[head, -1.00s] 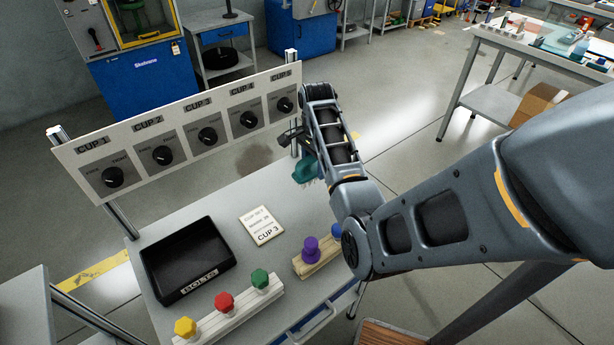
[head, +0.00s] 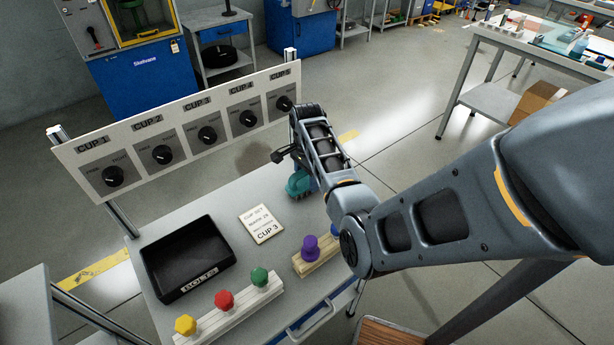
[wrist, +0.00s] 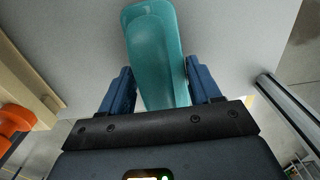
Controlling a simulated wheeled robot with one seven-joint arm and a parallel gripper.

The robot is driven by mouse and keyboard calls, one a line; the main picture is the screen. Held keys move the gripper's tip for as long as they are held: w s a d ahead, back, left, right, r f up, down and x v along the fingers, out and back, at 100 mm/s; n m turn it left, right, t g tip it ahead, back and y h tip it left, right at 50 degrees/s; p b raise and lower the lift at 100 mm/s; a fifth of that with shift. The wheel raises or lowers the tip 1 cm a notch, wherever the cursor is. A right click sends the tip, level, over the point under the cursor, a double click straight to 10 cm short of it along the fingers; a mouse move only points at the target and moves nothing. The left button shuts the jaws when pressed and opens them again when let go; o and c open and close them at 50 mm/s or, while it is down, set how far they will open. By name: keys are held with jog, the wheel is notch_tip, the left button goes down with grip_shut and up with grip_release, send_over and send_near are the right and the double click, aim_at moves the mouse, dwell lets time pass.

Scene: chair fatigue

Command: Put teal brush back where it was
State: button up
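The teal brush (head: 298,185) is at the far right part of the grey worktable (head: 205,205), in front of the CUP 5 end of the panel. In the wrist view the teal brush (wrist: 158,55) lies between the two blue fingers of my gripper (wrist: 163,88), which are shut on it. In the head view my gripper (head: 310,180) is partly hidden by my arm. The brush is low over the tabletop; I cannot tell whether it touches it.
A black bolts tray (head: 187,258), a CUP 3 card (head: 261,222) and a rail with yellow, red and green knobs (head: 228,312) are on the table. A purple knob (head: 310,247) stands on another rail. A dial panel (head: 180,132) stands behind. Bare tabletop lies around the brush.

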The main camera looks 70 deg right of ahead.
jog(key=o, duration=0.4)
jog(key=shift+r, duration=0.15)
notch_tip(320, 180, up, 12)
jog(key=shift+r, duration=0.1)
dwell(0.3)
